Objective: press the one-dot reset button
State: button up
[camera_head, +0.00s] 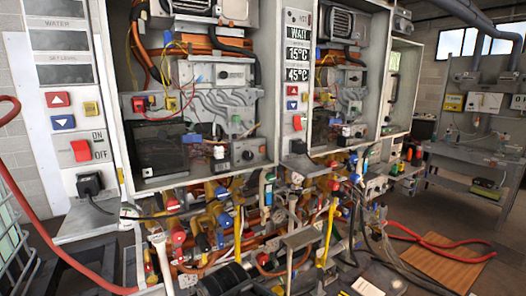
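Two open heater units stand side by side, each with a control strip on its left edge. The left strip (62,150) carries a red up button (57,99), a blue down button (63,122), a small yellow button (91,108) and a red on/off switch (81,151). Dot marks are too small to read, so I cannot tell which button is the one-dot reset. My gripper is not in view.
Pipes, valves and hoses (200,225) crowd the space below the units. A metal bench (475,155) stands at the back right.

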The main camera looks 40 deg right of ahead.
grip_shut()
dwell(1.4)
